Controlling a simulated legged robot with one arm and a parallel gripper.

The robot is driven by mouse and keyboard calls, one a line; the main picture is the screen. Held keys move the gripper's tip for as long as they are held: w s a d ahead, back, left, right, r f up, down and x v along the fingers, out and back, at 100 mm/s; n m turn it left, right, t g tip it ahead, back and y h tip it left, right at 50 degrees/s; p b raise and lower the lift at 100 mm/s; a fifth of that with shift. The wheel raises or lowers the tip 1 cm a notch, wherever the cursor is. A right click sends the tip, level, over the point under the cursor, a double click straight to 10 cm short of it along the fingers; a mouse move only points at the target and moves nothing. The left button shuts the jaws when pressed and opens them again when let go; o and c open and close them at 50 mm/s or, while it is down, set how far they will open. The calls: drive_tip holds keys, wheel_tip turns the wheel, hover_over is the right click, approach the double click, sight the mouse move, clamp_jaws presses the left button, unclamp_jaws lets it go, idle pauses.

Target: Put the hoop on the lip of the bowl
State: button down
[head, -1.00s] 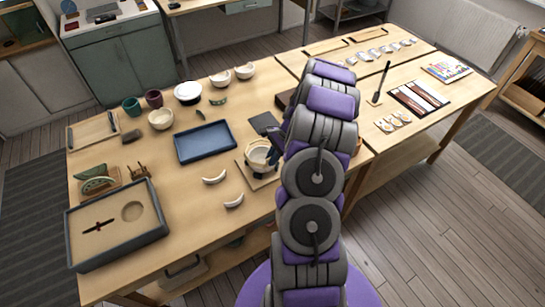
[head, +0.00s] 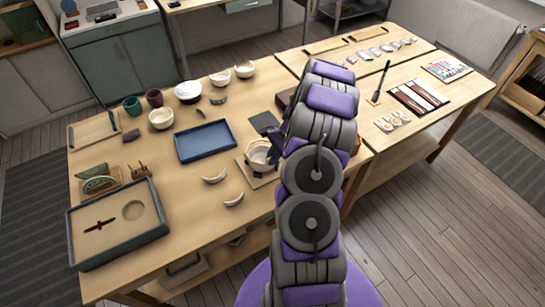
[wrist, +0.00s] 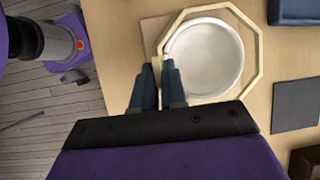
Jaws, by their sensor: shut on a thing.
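The white bowl (head: 257,157) stands on a square wooden board (head: 262,180) near the table's front edge, partly behind my arm. In the wrist view the bowl (wrist: 207,58) is seen from above. A pale octagonal hoop (wrist: 254,58) surrounds its outline, with a gap on the right and little or none on the left. I cannot tell whether the hoop touches the lip or is above it. My gripper (wrist: 158,66) is shut on the hoop's lower-left side. In the head view my gripper is mostly hidden by my arm.
A blue tray (head: 205,140) lies left of the bowl, and a dark square pad (head: 264,122) lies behind it. Two curved white shards (head: 233,200) lie at the front left. A grey-rimmed tray (head: 160,225) is farther left. Bare tabletop lies between these.

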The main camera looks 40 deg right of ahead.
drive_tip(key=shift+f+p, duration=0.9)
drive_tip(key=shift+p, duration=0.05)
idle(2.1)
drive_tip(key=c, duration=0.6)
unclamp_jaws()
drive_tip(key=shift+r, duration=0.15)
drive_tip(key=shift+r+p, duration=1.9)
drive_tip(key=shift+r, duration=1)
